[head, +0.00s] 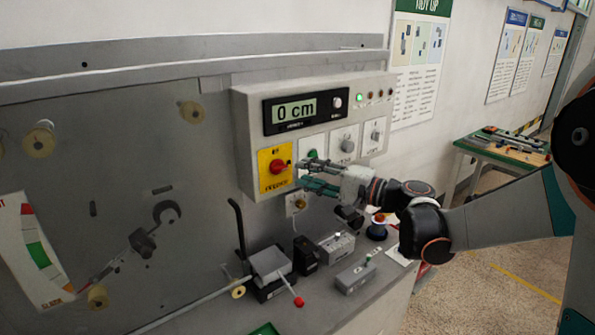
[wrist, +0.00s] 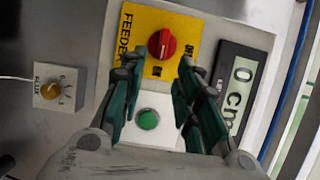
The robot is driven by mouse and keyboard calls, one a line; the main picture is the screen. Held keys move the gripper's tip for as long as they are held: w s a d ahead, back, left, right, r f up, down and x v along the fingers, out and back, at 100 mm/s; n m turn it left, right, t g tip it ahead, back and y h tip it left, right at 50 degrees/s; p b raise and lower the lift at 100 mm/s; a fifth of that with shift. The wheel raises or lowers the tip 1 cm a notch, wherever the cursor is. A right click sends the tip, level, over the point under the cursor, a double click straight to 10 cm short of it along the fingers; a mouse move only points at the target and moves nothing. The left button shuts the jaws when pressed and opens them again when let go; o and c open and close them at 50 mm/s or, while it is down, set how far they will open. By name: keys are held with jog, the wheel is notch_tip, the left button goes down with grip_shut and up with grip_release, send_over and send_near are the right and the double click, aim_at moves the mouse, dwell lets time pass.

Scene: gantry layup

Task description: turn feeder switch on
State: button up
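The feeder switch is a round red knob (head: 277,166) on a yellow plate (head: 265,184) at the lower left of the grey control box. In the wrist view, the red knob (wrist: 161,44) sits ahead of the fingertips, with OFF and ON lettering beside it on the yellow plate (wrist: 137,20). A pale mark crosses the knob, but I cannot tell which label it points to. My gripper (head: 297,173) is open and empty, just right of the knob in the head view. In the wrist view, its two spread fingers (wrist: 157,72) leave a clear gap, apart from the knob.
A green button (wrist: 148,119) shows between the fingers. A display (head: 295,111) reads 0 cm above the switch. More knobs (head: 347,145) sit to the right. A small box with a yellow knob (wrist: 52,90) is nearby. A bench below holds a red-tipped lever (head: 298,301) and small boxes.

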jog(key=v, duration=0.7)
jog(key=shift+s+d, duration=0.25)
jog(key=shift+a+f, duration=0.1)
jog(key=shift+f, duration=0.05)
jog(key=s+a+f+n+g+h+b, duration=0.2)
jog(key=s+a+f+n+h, duration=0.25)
jog(key=s+h, duration=0.3)
jog(key=s+d+f+n+h+b, duration=0.1)
jog(key=s+d+f+h, duration=0.2)
jog(key=s, duration=0.6)
jog(key=s+d+f+n+h+b, duration=0.1)
jog(key=s+d+f+h, duration=0.3)
jog(key=s+d+f, duration=0.3)
jog(key=shift+s+d+f+g, duration=0.3)
jog(key=shift+s+d, duration=0.6)
jog(key=shift+s, duration=0.35)
jog(key=shift+h, duration=0.25)
